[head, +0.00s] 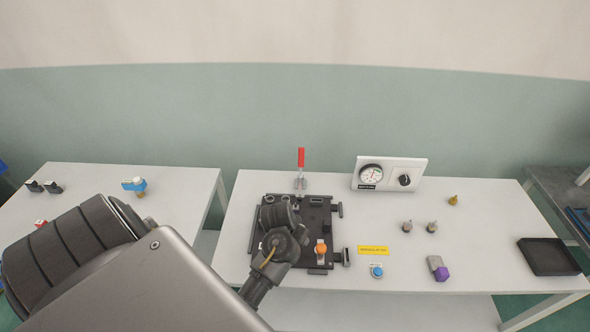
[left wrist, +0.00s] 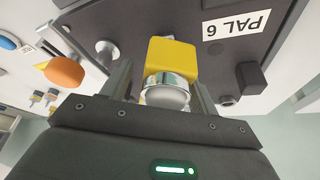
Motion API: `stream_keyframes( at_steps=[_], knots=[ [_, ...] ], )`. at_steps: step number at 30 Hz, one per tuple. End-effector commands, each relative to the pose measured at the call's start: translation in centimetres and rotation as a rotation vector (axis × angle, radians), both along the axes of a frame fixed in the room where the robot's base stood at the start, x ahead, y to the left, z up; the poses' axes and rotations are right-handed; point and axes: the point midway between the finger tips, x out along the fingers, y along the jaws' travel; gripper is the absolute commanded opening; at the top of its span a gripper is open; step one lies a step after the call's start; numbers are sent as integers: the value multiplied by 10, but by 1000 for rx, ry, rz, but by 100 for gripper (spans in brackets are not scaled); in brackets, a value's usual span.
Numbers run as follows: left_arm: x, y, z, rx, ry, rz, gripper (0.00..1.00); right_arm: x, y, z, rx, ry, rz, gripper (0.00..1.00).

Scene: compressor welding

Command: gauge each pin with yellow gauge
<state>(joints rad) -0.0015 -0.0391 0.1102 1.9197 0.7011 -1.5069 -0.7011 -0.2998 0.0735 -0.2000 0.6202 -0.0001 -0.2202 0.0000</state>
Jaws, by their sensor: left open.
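A yellow block with a silver round end (left wrist: 172,58), which looks like the yellow gauge, stands between the fingers of my left gripper (left wrist: 160,90) in the left wrist view. The gripper is open around it; contact cannot be told. In the head view my left gripper (head: 279,215) is over the black fixture plate (head: 318,212), and my arm hides the block. Two grey pins (head: 407,226) (head: 432,227) and a brass pin (head: 453,200) stand on the table to the right. A grey piece with a purple end (head: 441,272) lies near them. My right gripper is out of view.
An orange knob (head: 321,248) and a red clamp handle (head: 301,157) rise at the fixture. A dial panel (head: 389,173) stands behind; a blue button (head: 376,271) is in front. A black tray (head: 548,256) lies far right. A blue tool (head: 134,184) is on the left table.

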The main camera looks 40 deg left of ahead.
Motion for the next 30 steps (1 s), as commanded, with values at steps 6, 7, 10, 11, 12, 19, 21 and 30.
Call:
stream_keyframes(
  at_steps=[6, 7, 10, 11, 12, 19, 21, 30],
  knots=[
    [0, 0, 0, 0, 0, 0, 57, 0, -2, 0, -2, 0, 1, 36],
    [0, 0, 0, 0, 0, 0, 53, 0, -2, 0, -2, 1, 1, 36],
    [0, 0, 0, 0, 0, 0, 40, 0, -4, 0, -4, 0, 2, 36],
    [0, 0, 0, 0, 0, 0, 36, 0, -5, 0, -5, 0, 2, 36],
    [0, 0, 0, 0, 0, 0, 31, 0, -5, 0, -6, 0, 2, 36],
    [0, 0, 1, 0, -1, 0, 33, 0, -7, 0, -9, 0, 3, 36],
    [0, 0, 1, 0, -1, 0, 24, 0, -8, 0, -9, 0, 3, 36],
    [0, 0, 1, 0, -1, 0, 24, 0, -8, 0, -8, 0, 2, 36]
  ],
)
